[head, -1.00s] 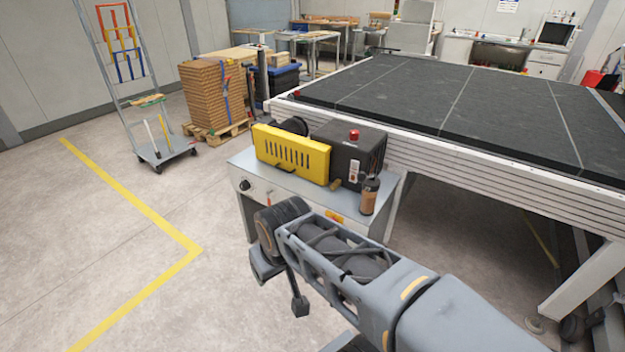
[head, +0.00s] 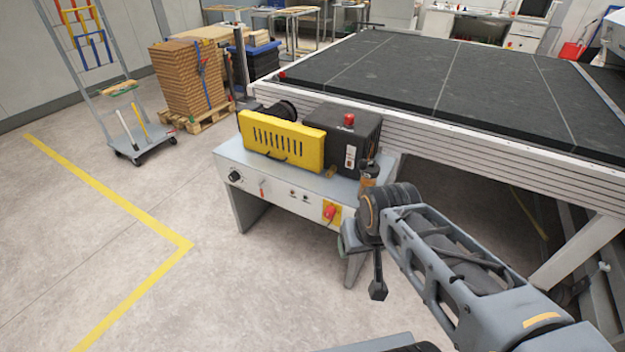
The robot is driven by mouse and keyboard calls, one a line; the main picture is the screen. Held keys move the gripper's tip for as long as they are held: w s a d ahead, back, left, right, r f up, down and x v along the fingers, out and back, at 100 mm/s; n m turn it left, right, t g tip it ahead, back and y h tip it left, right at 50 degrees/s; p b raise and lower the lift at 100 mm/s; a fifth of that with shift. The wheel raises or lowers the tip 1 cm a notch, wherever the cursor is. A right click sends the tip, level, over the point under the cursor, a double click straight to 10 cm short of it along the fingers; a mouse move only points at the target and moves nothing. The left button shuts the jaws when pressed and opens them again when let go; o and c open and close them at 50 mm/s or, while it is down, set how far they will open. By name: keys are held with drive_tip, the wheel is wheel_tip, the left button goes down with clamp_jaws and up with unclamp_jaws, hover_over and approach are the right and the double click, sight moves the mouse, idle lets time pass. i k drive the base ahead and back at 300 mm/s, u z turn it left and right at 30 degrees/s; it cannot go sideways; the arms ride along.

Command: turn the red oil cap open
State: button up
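A red knob-like cap (head: 349,119) sits upright on top of a black box-shaped housing (head: 352,140), behind the right end of a yellow slotted guard. It looks seated on the housing. My arm is at the lower right of the head view, with its wrist in front of the right end of the machine bench. The dark end part that seems to be my gripper (head: 377,288) hangs below the wrist, well below and to the right of the cap, and touches nothing that I can see. Its fingers are too unclear to tell open from shut.
The yellow guard (head: 282,142) and a brown-black bottle (head: 369,175) stand on the grey bench (head: 230,158). Its front carries a red switch on a yellow plate (head: 331,212). A long black-topped table (head: 450,90) lies behind.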

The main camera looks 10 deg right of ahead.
sight(350, 118)
drive_tip(key=u, duration=0.6)
drive_tip(key=i, duration=1.6)
drive_tip(key=z, duration=0.75)
drive_tip(key=i, duration=0.35)
drive_tip(key=z, duration=0.3)
